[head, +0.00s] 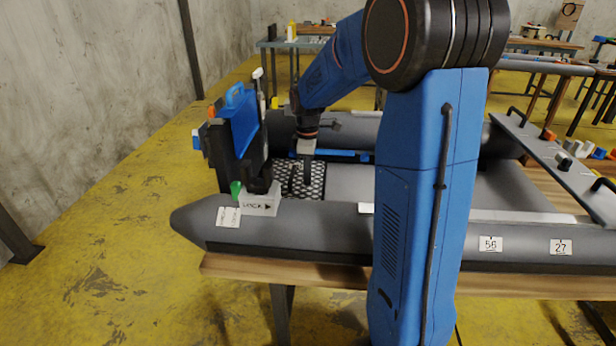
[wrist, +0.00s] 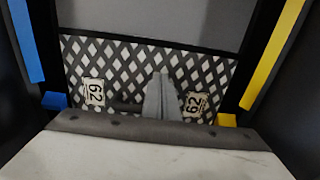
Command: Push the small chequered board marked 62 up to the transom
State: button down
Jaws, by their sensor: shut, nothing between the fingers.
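The black-and-white chequered board (head: 314,190) lies flat inside the grey boat near its left end. It fills the middle of the wrist view (wrist: 120,62), with two tags marked 62. The dark upright transom (head: 224,160) stands left of the board, with a blue box-like unit on it. The exact gap between them is hidden in the head view. My gripper (head: 307,181) points down over the board, shut and empty. Its grey fingers (wrist: 161,90) show between the two tags. I cannot tell whether the tips touch the board.
A blue strip (wrist: 26,40) and a yellow strip (wrist: 272,55) flank the board. The boat's grey tube (head: 330,222) runs along the front. Clear boat floor (head: 348,184) lies right of the board.

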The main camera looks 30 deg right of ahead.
notch_tip(320, 180, up, 10)
jog(key=shift+s+d, duration=0.2)
jog(key=shift+d, duration=0.15)
